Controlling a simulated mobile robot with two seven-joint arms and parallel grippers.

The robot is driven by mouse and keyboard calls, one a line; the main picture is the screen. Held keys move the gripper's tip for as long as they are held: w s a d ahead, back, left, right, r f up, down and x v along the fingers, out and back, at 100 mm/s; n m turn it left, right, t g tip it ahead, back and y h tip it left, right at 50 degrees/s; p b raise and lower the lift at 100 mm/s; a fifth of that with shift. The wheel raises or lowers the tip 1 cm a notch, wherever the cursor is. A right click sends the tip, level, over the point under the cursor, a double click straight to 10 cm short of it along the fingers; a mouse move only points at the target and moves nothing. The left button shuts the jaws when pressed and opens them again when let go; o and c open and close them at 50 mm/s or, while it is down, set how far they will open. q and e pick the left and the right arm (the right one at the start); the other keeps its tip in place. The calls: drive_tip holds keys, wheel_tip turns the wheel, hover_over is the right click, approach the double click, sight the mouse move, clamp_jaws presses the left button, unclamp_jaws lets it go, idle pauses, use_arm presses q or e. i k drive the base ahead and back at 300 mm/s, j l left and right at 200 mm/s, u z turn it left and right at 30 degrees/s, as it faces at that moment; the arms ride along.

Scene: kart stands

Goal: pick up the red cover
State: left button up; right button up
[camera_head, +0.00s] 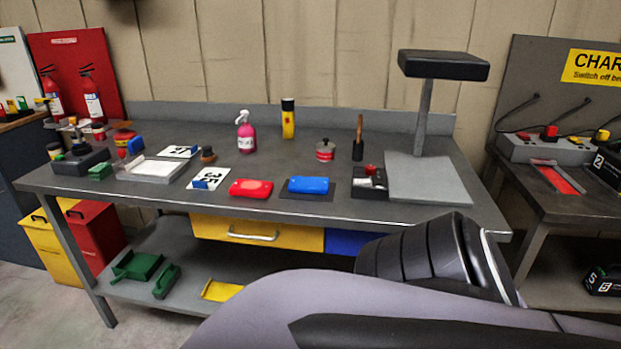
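The red cover (251,188) lies flat on the grey workbench (220,213) near its front edge, left of the middle. It is a rounded red block with small light spots on top. A blue cover (309,185) of similar shape lies on a dark mat (320,195) just to its right, with a narrow gap between them. One of my arms, lilac-grey and black, crosses the lower right in front of the bench. Neither gripper's fingers are in view. Nothing touches the red cover from above.
A card marked 35 (210,178) lies left of the red cover. A pink spray bottle (246,132), yellow bottle (288,119) and red pot (325,151) stand behind. A black-topped lamp-like stand (443,65) rises at the right. A yellow drawer (285,237) sits below the benchtop.

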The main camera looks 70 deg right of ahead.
sight(255, 189)
drive_tip(key=z, duration=2.1)
